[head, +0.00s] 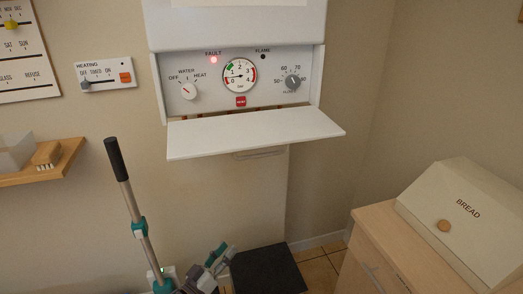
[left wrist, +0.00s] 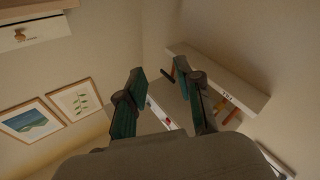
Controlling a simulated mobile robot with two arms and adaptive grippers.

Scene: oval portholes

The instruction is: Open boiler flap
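The boiler (head: 240,25) hangs on the wall in the head view. Its white flap (head: 255,135) is folded down and juts out nearly level below the control panel (head: 205,95). The panel is exposed, with a water knob, a round gauge, a temperature knob, a red button and a lit red fault lamp. My left gripper (head: 222,256) is low in front of the wall, below the flap and apart from it. In the left wrist view its two fingers (left wrist: 165,95) stand apart with nothing held between them. My right gripper is not in view.
A cream bread box (head: 465,215) stands on a wooden cabinet (head: 385,245) at the right. A wooden shelf (head: 45,172) and a heating switch panel (head: 105,75) are on the left wall. A black slab (head: 268,271) lies on the floor below the boiler.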

